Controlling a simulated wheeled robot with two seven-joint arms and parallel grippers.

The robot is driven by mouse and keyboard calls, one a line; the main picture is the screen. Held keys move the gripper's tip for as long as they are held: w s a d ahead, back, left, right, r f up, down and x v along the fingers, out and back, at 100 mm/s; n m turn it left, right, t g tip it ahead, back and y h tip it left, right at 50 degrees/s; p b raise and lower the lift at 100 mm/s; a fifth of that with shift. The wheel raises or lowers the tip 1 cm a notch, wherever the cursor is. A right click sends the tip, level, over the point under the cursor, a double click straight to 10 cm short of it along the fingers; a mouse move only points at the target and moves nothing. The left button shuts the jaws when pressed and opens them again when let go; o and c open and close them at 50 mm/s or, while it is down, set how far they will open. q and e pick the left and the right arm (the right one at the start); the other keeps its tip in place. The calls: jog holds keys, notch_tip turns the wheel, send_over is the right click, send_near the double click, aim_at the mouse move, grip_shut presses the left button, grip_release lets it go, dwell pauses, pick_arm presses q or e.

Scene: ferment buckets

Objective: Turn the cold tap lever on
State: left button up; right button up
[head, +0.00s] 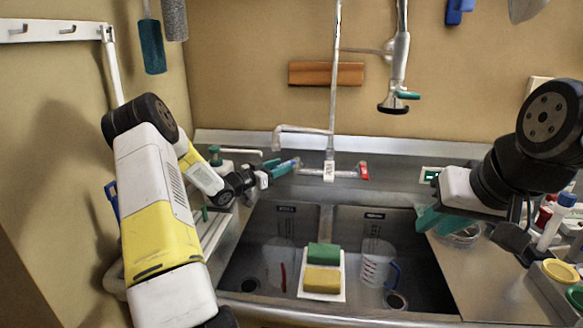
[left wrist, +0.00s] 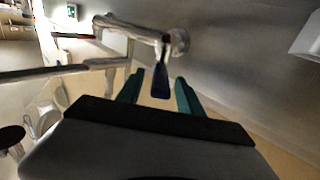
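The tap (head: 330,172) is on the back ledge of the sink, with a red lever (head: 363,170) at its right end. The blue cold lever (left wrist: 161,82) hangs from the near end of the tap bar in the left wrist view. My left gripper (head: 283,168) is at the tap's left end. In the left wrist view its teal fingers (left wrist: 160,94) are apart, one on each side of the blue lever, with gaps showing; contact is not visible. My right gripper (head: 436,219) is over the sink's right rim, away from the tap; its finger opening is unclear.
The double sink (head: 325,240) holds a green and yellow sponge pair (head: 322,281) on a white holder and a measuring jug (head: 375,268). A spray hose (head: 397,75) hangs above the ledge. Bottles (head: 556,215) crowd the right side.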

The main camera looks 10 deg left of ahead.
pick_arm(q)
jog(key=v, duration=0.7)
jog(key=shift+s+a, duration=0.25)
jog(key=shift+s, duration=0.1)
